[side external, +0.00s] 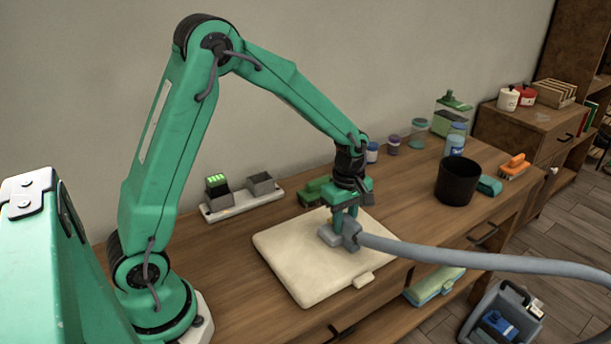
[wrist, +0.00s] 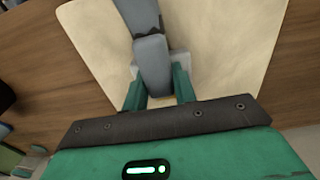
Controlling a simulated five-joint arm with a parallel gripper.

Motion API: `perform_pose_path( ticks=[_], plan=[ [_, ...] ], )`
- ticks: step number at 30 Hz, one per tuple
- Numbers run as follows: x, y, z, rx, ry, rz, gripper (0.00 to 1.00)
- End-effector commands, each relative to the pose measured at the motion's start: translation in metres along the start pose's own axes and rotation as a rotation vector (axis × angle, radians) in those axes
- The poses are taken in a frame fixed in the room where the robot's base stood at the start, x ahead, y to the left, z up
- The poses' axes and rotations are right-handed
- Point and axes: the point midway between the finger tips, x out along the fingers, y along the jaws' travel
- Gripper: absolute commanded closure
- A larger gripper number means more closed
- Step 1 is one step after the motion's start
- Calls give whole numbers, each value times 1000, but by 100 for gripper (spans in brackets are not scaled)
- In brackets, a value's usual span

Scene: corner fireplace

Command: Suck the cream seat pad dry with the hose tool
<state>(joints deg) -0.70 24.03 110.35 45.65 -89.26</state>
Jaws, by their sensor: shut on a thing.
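The cream seat pad (side external: 300,262) lies flat on the wooden bench top. It also fills much of the wrist view (wrist: 215,45). My gripper (side external: 346,222) is over the pad's right part, pointing down, shut on the grey hose tool (side external: 340,237). In the wrist view my green fingers (wrist: 158,88) stand on either side of the tool's grey body (wrist: 152,62). The tool's head is at the pad's surface; I cannot tell whether it presses on it. The grey hose (side external: 450,256) runs from the tool to the right, past the bench's front edge.
A black cup (side external: 457,181), an orange brush (side external: 514,166) and several jars stand right of the pad. A charger-like tray (side external: 242,202) and a green brush (side external: 314,191) are behind it. A grey bin (side external: 500,315) stands on the floor. Bare bench top lies left of the pad.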

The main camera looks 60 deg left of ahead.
Motion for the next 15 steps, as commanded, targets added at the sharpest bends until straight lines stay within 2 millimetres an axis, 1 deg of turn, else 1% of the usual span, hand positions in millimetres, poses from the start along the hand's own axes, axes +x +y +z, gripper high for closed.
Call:
perform_pose_path(
  ticks=[15],
  plan=[
    [0,16,0,0,0,0,94]
  ],
)
